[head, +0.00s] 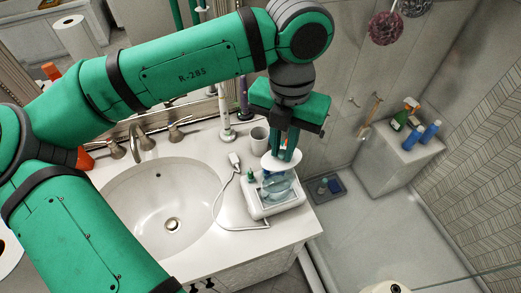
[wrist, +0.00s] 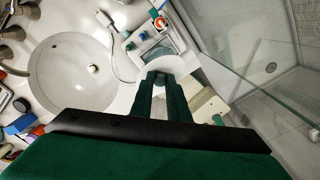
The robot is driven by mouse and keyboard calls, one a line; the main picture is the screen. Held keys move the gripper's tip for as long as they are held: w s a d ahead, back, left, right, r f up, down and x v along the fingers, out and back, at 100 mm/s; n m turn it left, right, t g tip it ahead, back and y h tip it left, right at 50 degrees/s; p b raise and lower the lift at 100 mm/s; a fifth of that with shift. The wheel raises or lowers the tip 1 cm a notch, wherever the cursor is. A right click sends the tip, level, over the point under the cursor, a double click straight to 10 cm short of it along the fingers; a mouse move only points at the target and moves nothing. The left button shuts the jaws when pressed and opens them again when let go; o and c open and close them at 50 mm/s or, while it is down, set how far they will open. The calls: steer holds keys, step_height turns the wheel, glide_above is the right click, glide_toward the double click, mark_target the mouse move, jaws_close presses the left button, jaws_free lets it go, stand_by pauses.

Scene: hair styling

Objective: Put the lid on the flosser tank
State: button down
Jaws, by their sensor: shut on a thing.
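My gripper (head: 284,153) points down over the right end of the counter. It is shut on a white round lid (head: 270,163), which also shows in front of the fingertips in the wrist view (wrist: 160,63). The clear bluish flosser tank (head: 277,188) stands on the white flosser base (head: 258,210) just below the lid. The lid covers the tank's top in the head view and part of the tank in the wrist view. I cannot tell whether lid and tank touch.
A white flosser handle (head: 235,160) with a looping hose lies left of the base. The sink (head: 160,215) is further left. A grey cup (head: 259,136) and an electric toothbrush (head: 226,125) stand behind. The counter's right edge is close to the base.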

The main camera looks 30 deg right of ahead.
mark_target(281, 161)
steer(key=shift+w+f, duration=0.25)
steer(key=shift+f, duration=1)
steer(key=shift+a+f, duration=0.2)
steer(key=shift+f, duration=0.5)
steer(key=shift+s+d+f, duration=0.15)
steer(key=shift+f, duration=0.25)
steer(key=shift+s+d+f, duration=0.1)
steer(key=shift+d+f, duration=0.05)
steer(key=shift+f, duration=0.35)
steer(key=shift+w+a, duration=0.15)
steer(key=shift+w, duration=0.05)
steer(key=shift+s, duration=0.1)
steer(key=shift+s+d+f, duration=0.1)
steer(key=shift+s+d, duration=0.1)
